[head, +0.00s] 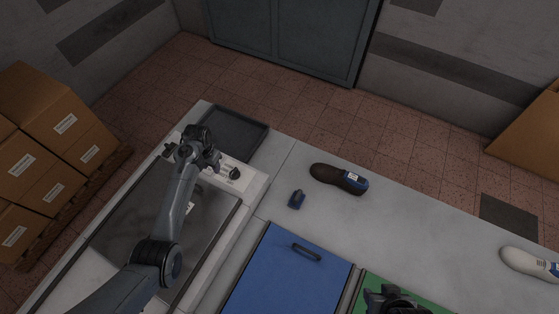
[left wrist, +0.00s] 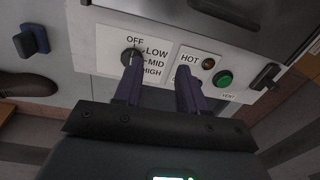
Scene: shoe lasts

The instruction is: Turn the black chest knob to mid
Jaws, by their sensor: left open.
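The black knob (left wrist: 127,56) sits on a white panel marked OFF, LOW, MID and HIGH in the left wrist view. One finger of my left gripper (left wrist: 160,88) partly covers it, and I cannot tell which mark it points to. The fingers are apart with nothing between them; the other finger is by the HOT label. In the head view the knob (head: 234,173) shows on the white end of the chest (head: 255,185), just right of my left gripper (head: 212,161). My right gripper (head: 391,298) is at the bottom edge, its fingers unclear.
A green button (left wrist: 224,79), an amber lamp (left wrist: 208,64) and a black latch (left wrist: 265,77) are beside the knob. A black tray (head: 240,128) is behind the chest. A blue lid (head: 275,275) is nearer.

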